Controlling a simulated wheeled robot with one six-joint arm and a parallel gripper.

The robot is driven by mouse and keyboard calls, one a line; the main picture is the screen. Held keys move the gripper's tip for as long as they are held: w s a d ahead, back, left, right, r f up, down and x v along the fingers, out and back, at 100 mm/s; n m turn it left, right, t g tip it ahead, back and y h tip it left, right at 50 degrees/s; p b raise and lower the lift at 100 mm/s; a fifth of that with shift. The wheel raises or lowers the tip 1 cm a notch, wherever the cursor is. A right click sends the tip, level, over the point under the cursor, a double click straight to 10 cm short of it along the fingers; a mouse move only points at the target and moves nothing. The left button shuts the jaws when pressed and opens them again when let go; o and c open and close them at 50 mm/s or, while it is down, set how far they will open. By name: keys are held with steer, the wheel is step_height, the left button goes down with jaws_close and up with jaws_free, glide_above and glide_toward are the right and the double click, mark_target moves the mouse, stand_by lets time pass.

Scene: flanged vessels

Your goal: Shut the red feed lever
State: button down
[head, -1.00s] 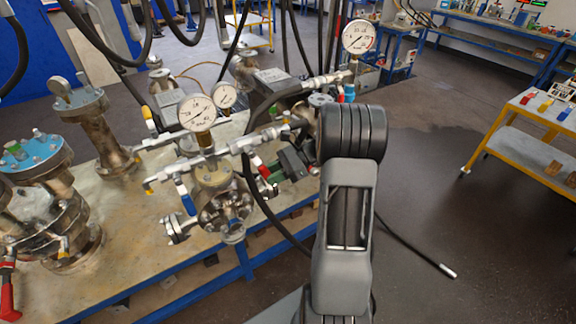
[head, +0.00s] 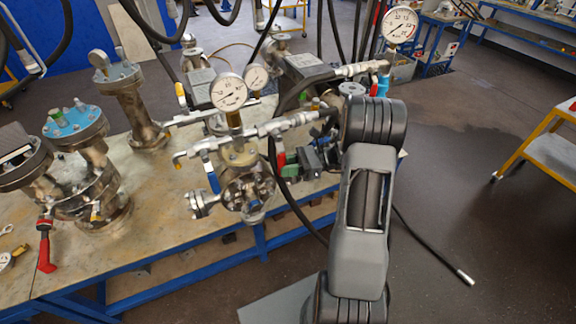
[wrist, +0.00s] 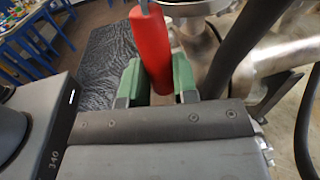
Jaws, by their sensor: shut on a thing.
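The red lever (wrist: 151,45) stands between the green fingertips of my gripper (wrist: 158,82) in the wrist view, and the jaws are shut on it. Its lower end is hidden between the fingers. In the head view the red lever (head: 281,158) shows as a small red patch at the right of the gauge-topped vessel (head: 247,185). My gripper (head: 296,168) is beside that vessel, partly hidden by my arm. I cannot tell the lever's exact angle to its pipe.
A blue-handled lever (head: 212,178) and a pressure gauge (head: 229,92) are close by on the same vessel. Another red handle (head: 45,248) hangs at the left. Flanged vessels (head: 85,140) crowd the bench (head: 150,240). Dark hoses hang behind. Floor at the right is mostly open.

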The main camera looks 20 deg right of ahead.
steer(key=c, duration=0.9)
jaws_free()
steer(key=shift+a, duration=0.1)
steer(key=s+d+b, duration=0.2)
steer(key=d+b, duration=0.1)
steer(key=d, duration=1)
steer(key=shift+s+d, duration=0.15)
steer(key=shift+d, duration=0.2)
steer(key=shift+f, duration=0.1)
